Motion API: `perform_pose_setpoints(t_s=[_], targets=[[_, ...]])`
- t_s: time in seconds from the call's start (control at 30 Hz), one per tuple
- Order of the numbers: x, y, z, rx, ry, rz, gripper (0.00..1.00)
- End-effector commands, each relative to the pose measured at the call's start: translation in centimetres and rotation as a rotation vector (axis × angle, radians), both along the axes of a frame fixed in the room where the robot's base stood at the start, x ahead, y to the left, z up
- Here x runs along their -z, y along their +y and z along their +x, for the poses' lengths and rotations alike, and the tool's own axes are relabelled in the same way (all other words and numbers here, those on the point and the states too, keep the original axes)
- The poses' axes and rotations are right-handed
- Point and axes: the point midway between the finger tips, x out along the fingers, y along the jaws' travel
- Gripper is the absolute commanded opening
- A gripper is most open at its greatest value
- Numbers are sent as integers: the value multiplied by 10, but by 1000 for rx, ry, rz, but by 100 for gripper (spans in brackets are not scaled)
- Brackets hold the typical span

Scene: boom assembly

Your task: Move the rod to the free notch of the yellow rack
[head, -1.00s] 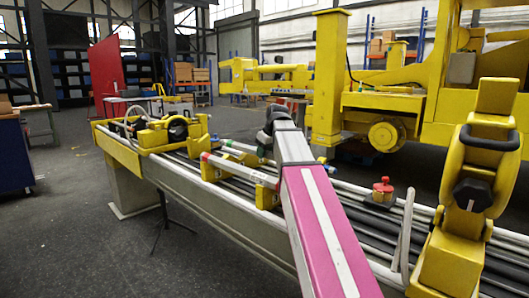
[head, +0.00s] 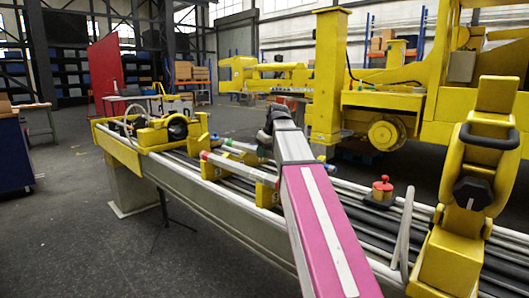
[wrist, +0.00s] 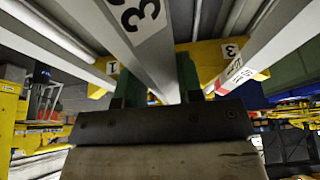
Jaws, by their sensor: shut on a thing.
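In the wrist view a pale grey rod (wrist: 148,48) marked "32" runs down between the dark fingers of my gripper (wrist: 157,98), which is shut on it. The yellow rack (wrist: 208,52) lies just beyond, with labels "1" and "3" showing on either side of the held rod. A second rod (wrist: 262,48) with a red band lies at label "3". The rack's part behind the held rod is hidden, so I cannot tell if rod and rack touch. In the head view my arm hides the gripper; a red-ended rod (head: 238,166) lies across the yellow rack (head: 213,167).
The long bench (head: 160,170) carries several dark and grey pipes. A large yellow machine (head: 400,110) stands behind.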

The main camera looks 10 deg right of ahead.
Motion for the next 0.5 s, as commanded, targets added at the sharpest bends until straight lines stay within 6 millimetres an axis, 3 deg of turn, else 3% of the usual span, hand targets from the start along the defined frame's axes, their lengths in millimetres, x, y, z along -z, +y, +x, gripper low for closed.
perform_pose_setpoints(t_s=[0.5], targets=[[13, 0, 0, 0, -1, 1, 0]])
